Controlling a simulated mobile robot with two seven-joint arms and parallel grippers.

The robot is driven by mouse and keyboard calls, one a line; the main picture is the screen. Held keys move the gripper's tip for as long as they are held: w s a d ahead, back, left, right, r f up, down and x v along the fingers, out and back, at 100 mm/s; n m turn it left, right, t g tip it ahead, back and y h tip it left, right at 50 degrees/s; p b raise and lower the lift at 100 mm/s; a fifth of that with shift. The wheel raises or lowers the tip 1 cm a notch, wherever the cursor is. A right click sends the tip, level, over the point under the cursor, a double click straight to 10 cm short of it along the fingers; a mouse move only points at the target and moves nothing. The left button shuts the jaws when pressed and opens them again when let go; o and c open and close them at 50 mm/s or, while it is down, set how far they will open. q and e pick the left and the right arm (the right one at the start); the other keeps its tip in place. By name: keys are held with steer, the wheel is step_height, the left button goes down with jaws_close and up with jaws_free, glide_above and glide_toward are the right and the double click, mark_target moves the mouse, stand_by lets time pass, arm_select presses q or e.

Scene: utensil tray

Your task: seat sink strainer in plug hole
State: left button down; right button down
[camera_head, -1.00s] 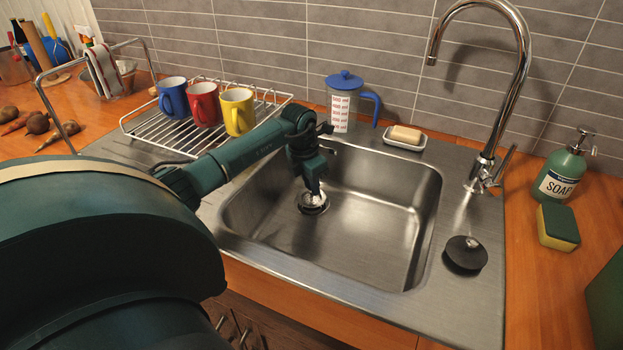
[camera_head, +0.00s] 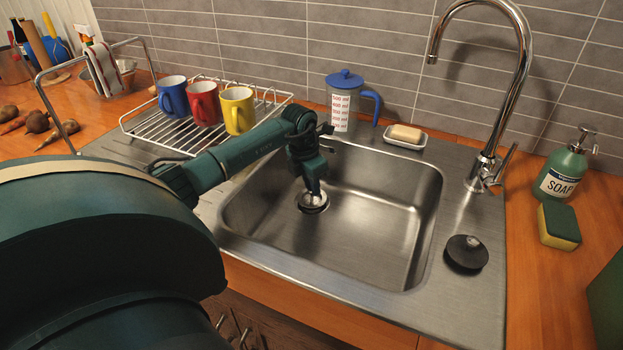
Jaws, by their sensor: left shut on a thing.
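The sink strainer (camera_head: 314,198) is a small metal piece at the plug hole (camera_head: 313,207) in the sink floor. My left gripper (camera_head: 314,192) reaches down into the sink from the left, directly above the plug hole, and is shut on the strainer. The gripper hides part of the strainer, so I cannot tell whether it sits fully flush in the hole. The steel sink (camera_head: 375,220) is otherwise empty. My right gripper is not in view.
A black plug (camera_head: 466,253) lies on the sink's right ledge, below the tall tap (camera_head: 485,170). A rack (camera_head: 165,128) with three mugs stands behind my left arm. A jug (camera_head: 343,100) and soap dish (camera_head: 405,137) stand along the back edge.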

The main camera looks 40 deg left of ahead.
arm_select(q)
steer(key=shift+f, duration=0.35)
stand_by(0.4)
steer(key=shift+f+b, duration=0.45)
steer(key=shift+b, duration=0.1)
stand_by(0.5)
steer(key=c, duration=1.2)
jaws_free()
steer(key=shift+c, duration=0.2)
steer(key=shift+r, duration=0.1)
steer(key=shift+r+p, duration=1.8)
steer(key=shift+r, duration=0.6)
